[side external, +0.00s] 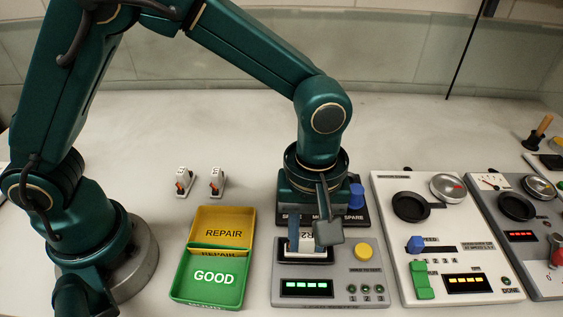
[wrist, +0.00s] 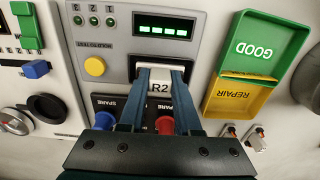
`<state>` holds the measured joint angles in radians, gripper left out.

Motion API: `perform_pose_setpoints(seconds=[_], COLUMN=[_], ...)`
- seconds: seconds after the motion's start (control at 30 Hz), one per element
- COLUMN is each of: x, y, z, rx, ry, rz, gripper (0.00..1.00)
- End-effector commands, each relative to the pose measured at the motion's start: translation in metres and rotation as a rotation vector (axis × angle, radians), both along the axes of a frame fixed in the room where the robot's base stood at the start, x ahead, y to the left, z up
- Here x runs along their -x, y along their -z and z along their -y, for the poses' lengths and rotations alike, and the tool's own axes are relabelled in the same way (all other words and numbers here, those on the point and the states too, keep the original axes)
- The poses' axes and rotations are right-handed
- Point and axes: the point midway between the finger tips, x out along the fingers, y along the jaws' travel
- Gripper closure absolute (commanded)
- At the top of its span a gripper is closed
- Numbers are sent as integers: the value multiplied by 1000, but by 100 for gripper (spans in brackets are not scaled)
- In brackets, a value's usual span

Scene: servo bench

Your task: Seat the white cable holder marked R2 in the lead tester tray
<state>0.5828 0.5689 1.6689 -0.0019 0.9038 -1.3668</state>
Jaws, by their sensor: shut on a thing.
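The white cable holder marked R2 (wrist: 159,87) is between the fingers of my gripper (wrist: 160,80), which is shut on it; it also shows in the side view (side external: 305,236), partly covered by a finger. The grey lead tester (side external: 345,261) is beneath, with a lit green display (wrist: 165,28). The holder is at the dark tray recess (wrist: 132,66) of the tester. I cannot tell whether it sits fully down in the tray, as the gripper hides part of it.
A dark SPARE stand (wrist: 103,103) with blue and red plugs adjoins the tester. Green GOOD (side external: 211,277) and yellow REPAIR (side external: 226,222) bins lie to its left in the side view. Two more white holders (side external: 184,181) (side external: 217,181) stand behind. A white panel (side external: 443,262) is close on the right.

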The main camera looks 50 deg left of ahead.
Motion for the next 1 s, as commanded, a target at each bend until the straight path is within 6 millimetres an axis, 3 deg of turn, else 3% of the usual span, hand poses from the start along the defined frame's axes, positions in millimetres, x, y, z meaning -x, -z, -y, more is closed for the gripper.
perform_pose_setpoints(seconds=[0.37, 0.4, 0.47, 1.0], x=[0, 0, 0, 0], y=[3, 3, 3, 2], z=[0, 0, 0, 0], rx=[-1, -1, -1, 0], ry=[0, 0, 0, 0], rz=[-1, -1, -1, 0], gripper=[100, 57, 34, 33])
